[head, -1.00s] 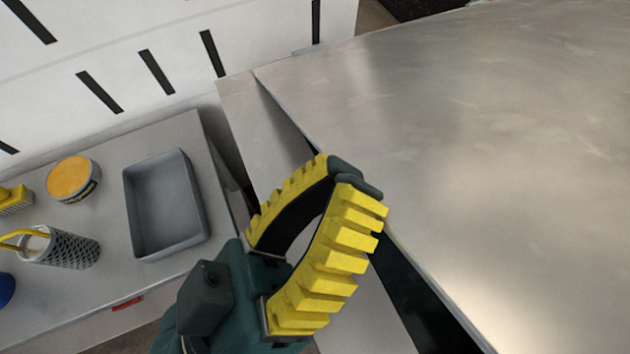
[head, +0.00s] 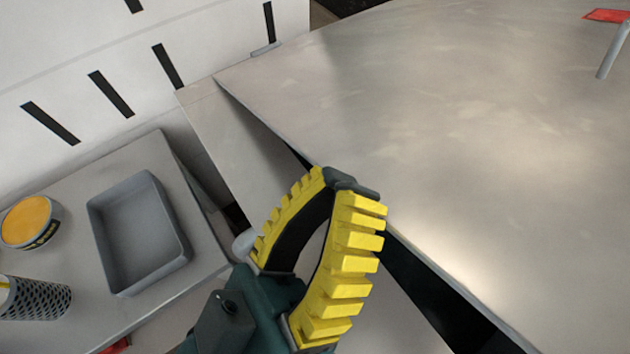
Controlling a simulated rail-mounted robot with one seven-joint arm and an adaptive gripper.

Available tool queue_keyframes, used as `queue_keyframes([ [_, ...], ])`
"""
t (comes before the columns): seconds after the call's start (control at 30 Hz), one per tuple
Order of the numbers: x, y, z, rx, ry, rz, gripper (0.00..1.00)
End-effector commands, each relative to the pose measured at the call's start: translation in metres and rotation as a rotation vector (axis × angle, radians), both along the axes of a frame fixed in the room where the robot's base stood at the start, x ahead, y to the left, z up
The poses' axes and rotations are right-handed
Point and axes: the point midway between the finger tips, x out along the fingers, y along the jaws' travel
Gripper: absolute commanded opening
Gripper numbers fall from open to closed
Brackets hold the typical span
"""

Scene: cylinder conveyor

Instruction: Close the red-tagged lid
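A large grey metal lid (head: 450,140) fills the right of the view, its near edge running diagonally. A dark gap shows under that edge, so the lid looks raised from the metal body (head: 235,145) below. A red tag (head: 605,15) and a grey handle post (head: 613,50) show on the lid at the top right, cut off by the frame. My gripper (head: 350,184) has two curved yellow fingers with their dark tips together and nothing visible between them. The tips overlap the lid's edge in the picture; I cannot tell if they touch it.
On the left, a side table holds a grey empty tray (head: 98,237), an orange-topped tin (head: 27,221) and a patterned cup (head: 38,299). A white wall panel (head: 215,30) with black slots stands behind. A red piece shows at the table's front.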

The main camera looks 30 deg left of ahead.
Motion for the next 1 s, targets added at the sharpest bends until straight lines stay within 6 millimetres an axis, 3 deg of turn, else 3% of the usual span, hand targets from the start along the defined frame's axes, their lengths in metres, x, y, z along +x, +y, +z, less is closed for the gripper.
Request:
queue_keyframes([
  [0.23,0.001,0.001,0.005,0.001,0.002,-0.001,0.0],
  [0.43,0.007,0.01,0.047,0.002,-0.003,-0.005,0.0],
  [0.47,0.006,0.013,0.043,0.0,0.002,-0.005,0.0],
  [0.5,-0.005,0.016,0.021,-0.004,0.006,-0.002,0.0],
  [0.7,-0.047,0.025,-0.009,-0.003,0.004,-0.001,0.0],
  [1.0,-0.073,0.028,-0.021,0.001,-0.001,-0.007,0.0],
])
